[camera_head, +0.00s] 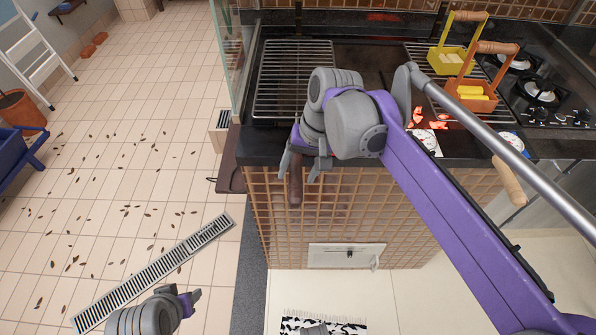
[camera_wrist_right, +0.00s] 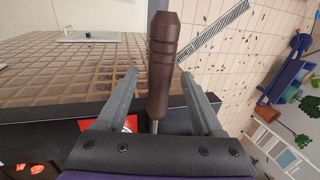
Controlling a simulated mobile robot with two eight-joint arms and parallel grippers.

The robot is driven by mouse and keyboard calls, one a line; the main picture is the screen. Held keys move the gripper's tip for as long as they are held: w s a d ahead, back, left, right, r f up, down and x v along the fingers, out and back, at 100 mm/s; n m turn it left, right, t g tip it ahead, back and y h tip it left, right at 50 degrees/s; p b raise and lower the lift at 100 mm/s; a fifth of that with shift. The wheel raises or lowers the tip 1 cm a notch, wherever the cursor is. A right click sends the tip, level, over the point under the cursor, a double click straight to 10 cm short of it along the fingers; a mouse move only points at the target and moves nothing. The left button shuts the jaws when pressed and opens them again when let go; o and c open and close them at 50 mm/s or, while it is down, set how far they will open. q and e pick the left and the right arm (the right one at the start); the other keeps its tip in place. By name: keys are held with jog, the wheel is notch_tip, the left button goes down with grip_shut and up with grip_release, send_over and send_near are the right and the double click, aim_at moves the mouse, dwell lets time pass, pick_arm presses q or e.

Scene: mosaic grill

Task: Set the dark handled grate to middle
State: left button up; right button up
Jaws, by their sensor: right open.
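The grate (camera_head: 285,95) lies at the left of the grill, its wire bars running over the counter. A dark brown handle (camera_head: 295,188) hangs out over the tiled front below it; the joint between them is hidden behind my right gripper. My right gripper (camera_head: 301,170) is open at this handle. In the right wrist view, the handle (camera_wrist_right: 163,62) stands between the two spread fingers (camera_wrist_right: 158,82), with gaps showing on either side. My left gripper (camera_head: 190,298) is low at the left, far from the grill; its finger opening is unclear.
A second grate (camera_head: 415,50) at the right carries a yellow caddy (camera_head: 450,60) and an orange caddy (camera_head: 472,98); a light wooden handle (camera_head: 509,181) sticks out in front. Red pieces (camera_head: 418,117) and a plate (camera_head: 426,143) lie nearby. A glass panel (camera_head: 232,60) borders the left.

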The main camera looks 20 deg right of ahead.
jog(key=shift+f, duration=0.15)
grip_shut()
dwell(1.4)
